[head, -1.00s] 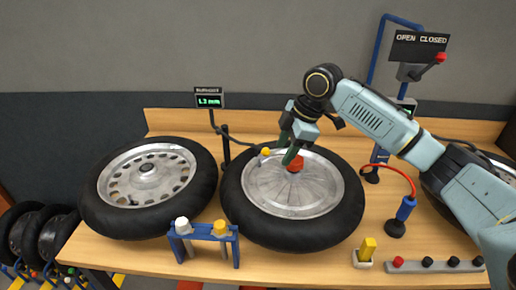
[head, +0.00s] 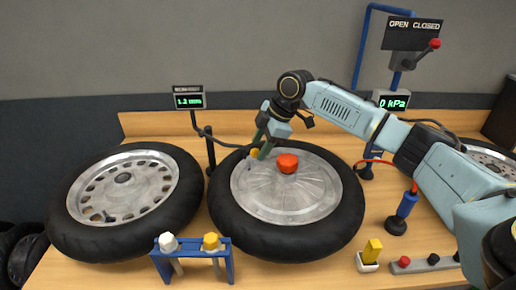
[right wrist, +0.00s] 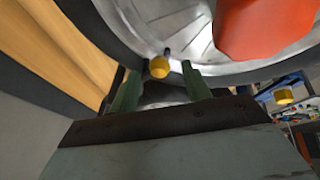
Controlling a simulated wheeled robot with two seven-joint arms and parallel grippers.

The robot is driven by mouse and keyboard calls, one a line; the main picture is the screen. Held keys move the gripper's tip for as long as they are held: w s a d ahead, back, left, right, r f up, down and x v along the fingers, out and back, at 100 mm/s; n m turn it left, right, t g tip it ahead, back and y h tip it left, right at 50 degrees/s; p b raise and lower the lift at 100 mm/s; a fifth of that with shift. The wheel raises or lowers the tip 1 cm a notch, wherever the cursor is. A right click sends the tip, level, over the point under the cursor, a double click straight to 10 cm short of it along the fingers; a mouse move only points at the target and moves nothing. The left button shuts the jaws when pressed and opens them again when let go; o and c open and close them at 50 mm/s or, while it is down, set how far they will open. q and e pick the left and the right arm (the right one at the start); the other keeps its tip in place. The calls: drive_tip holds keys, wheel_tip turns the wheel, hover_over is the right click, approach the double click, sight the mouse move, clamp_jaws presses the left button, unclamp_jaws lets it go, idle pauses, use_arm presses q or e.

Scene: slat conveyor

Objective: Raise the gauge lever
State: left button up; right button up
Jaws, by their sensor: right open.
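The runout gauge's display (head: 188,101) reads 1.2 mm on a black post behind the middle wheel. A dark arm runs from the post toward the wheel, where a small yellow knob (head: 254,153) shows; I take this as the gauge lever. My right gripper (head: 261,146) reaches down at the wheel's upper left edge, beside the knob. In the right wrist view the knob (right wrist: 159,67) appears between the two green fingers (right wrist: 160,87), with gaps on both sides. The right gripper is open and holds nothing. My left gripper is out of view.
The middle wheel (head: 245,193) has an orange-red hub cap (head: 287,163) right of the gripper. Another wheel (head: 88,210) lies left. A blue stand (head: 193,256) with white and yellow knobs stands in front. A 0 kPa display (head: 394,103) and OPEN CLOSED sign (head: 413,33) stand right.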

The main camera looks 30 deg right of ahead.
drive_tip(key=shift+x, duration=1)
clamp_jaws()
